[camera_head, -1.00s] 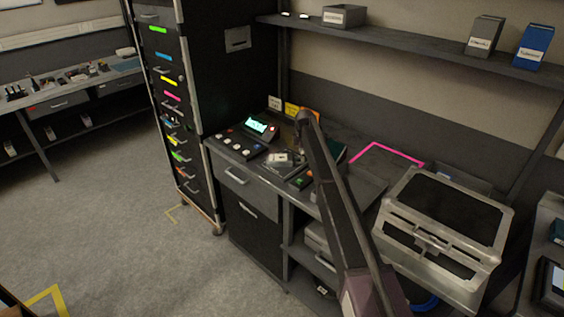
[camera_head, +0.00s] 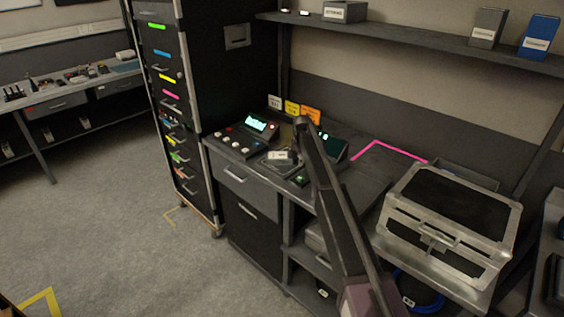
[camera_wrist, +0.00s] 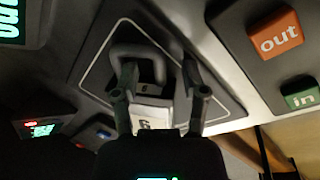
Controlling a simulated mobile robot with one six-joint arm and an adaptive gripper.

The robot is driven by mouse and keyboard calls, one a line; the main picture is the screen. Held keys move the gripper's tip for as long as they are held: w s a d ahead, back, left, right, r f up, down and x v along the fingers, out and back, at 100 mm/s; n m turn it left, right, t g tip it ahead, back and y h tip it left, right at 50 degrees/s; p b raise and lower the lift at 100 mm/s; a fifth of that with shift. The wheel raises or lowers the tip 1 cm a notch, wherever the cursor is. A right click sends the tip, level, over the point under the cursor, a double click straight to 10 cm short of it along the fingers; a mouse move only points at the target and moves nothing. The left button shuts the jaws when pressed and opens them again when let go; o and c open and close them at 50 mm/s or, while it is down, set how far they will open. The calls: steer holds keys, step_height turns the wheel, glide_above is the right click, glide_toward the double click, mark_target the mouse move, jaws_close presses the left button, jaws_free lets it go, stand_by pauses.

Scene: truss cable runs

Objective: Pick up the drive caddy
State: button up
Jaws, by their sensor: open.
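The drive caddy (camera_wrist: 151,116) is a dark block with a looped handle and a white label bearing an upside-down digit. In the wrist view it lies within a white-outlined area on a dark pad. My gripper (camera_wrist: 160,96) is open, with one finger on each side of the labelled part. I cannot tell whether either finger touches it. In the head view the caddy (camera_head: 281,157) appears as a small pale-and-dark item on the desk, left of my arm. My gripper is hard to make out there.
A control box with a green display (camera_head: 258,126) stands left of the caddy. Orange "out" (camera_wrist: 275,36) and green "in" (camera_wrist: 302,95) buttons are close by. A metal case (camera_head: 450,220) stands at the right. A shelf (camera_head: 400,38) runs above the desk.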

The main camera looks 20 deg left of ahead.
stand_by(0.6)
jaws_close()
